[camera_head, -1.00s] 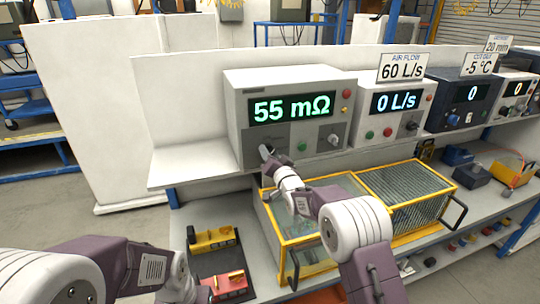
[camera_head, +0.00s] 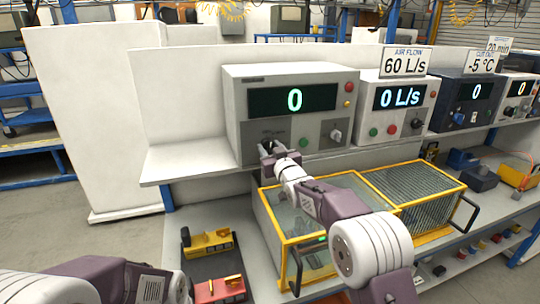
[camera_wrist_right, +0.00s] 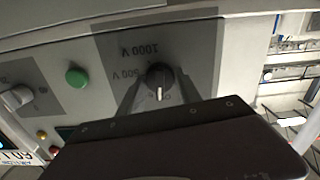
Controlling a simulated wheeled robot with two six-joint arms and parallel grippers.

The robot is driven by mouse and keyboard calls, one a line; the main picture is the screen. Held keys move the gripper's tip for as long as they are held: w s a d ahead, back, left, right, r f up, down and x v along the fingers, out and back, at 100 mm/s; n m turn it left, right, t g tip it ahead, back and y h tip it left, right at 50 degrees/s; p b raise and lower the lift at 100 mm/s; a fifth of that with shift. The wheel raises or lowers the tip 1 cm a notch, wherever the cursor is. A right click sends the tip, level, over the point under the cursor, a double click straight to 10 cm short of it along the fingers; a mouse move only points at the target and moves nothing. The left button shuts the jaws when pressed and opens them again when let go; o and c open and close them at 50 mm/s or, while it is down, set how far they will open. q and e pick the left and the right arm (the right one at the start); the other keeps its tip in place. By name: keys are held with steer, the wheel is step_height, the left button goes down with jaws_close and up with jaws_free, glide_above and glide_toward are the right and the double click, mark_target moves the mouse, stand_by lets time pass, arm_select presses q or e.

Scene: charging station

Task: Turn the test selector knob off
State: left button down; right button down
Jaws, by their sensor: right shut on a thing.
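The test selector knob (camera_wrist_right: 158,77) is a round black knob with a white pointer line, on a dark grey panel marked 500 V and 1000 V. The labels look upside down in the right wrist view, and the pointer line runs downward there. My right gripper (camera_wrist_right: 158,88) is shut on the knob, one finger on each side. In the head view my right gripper (camera_head: 267,149) is at the lower left of the tester (camera_head: 300,77) and mostly hides the knob. The tester's display (camera_head: 293,98) reads 0. My left arm shows at the bottom left, its fingers out of view.
A green button (camera_head: 303,143) and a second knob (camera_head: 335,135) sit right of the gripper. A yellow-framed glass box (camera_head: 290,240) stands below my right arm. An air-flow unit (camera_head: 398,105) stands right of the tester. The shelf (camera_head: 185,165) left of the tester is clear.

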steer(key=shift+n+b, duration=0.35)
steer(key=shift+n, duration=0.25)
steer(key=c, duration=0.8)
jaws_free()
steer(key=shift+s, duration=0.1)
steer(key=shift+s+d+b, duration=0.1)
steer(key=shift+s+b, duration=0.15)
steer(key=shift+b, duration=0.05)
steer(key=b+v, duration=0.2)
steer(key=v, duration=0.6)
steer(key=shift+s+d+r+b, duration=0.1)
steer(key=shift+s+b, duration=0.2)
steer(key=shift+b, duration=0.05)
